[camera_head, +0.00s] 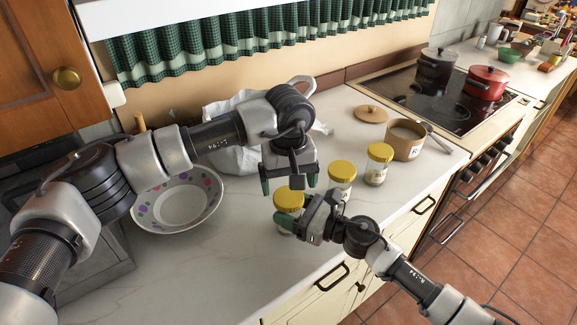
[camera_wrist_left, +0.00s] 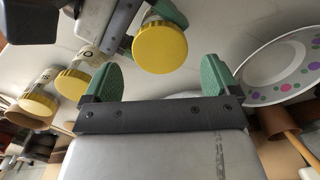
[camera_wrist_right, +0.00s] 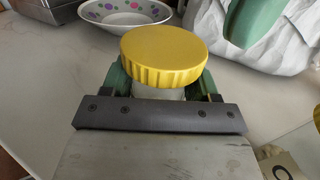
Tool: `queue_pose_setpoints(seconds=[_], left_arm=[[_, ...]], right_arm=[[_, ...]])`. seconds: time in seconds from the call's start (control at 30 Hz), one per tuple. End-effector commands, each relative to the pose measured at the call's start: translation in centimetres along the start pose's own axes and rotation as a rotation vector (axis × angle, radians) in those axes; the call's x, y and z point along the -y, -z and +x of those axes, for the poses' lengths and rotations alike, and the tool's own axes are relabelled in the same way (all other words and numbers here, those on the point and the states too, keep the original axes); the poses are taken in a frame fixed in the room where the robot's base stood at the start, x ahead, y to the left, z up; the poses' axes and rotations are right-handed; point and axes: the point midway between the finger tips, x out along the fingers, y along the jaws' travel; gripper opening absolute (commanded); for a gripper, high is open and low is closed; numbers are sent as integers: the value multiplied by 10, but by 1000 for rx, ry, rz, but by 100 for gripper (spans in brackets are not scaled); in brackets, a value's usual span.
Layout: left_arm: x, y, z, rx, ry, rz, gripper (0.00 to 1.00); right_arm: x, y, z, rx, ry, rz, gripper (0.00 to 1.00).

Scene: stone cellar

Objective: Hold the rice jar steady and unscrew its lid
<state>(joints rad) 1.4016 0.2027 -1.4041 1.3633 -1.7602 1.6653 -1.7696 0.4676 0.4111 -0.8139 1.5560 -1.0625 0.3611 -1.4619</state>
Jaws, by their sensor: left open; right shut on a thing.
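The jar in my right gripper (camera_head: 300,222) has a round ribbed yellow lid (camera_head: 289,199), which also shows in the left wrist view (camera_wrist_left: 160,48) and the right wrist view (camera_wrist_right: 163,56). My right gripper is shut on the pale jar body (camera_wrist_right: 158,93) just below the lid. The jar looks upright, with the lid on it. Its label is hidden, so I cannot confirm that it is the rice jar. My left gripper (camera_head: 289,184) is open and points down above the lid. Its two green fingers are apart and not touching the lid.
Two more yellow-lidded jars (camera_head: 341,180) (camera_head: 378,164) stand to the right. Beyond them are a labelled pot (camera_head: 405,140), a wooden lid (camera_head: 371,114) and the stove (camera_head: 440,95). A dotted bowl (camera_head: 211,207) and a white bag (camera_head: 231,160) are at left. The front-left counter is clear.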

Motion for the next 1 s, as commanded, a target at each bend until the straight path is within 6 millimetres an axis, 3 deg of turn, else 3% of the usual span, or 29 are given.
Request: queue_pose_setpoints(seconds=[0.23, 0.6, 0.9, 1.0], left_arm=[[0, 0, 29, 1, -1, -2, 90], [0, 0, 34, 0, 0, -1, 88], [0, 0, 34, 0, 0, -2, 42], [0, 0, 33, 0, 0, -9, 40]], right_arm=[[0, 1, 0, -1, 0, 1, 0], [0, 1, 0, -1, 0, 1, 0], [0, 1, 0, -1, 0, 1, 0], [0, 1, 0, -1, 0, 1, 0]])
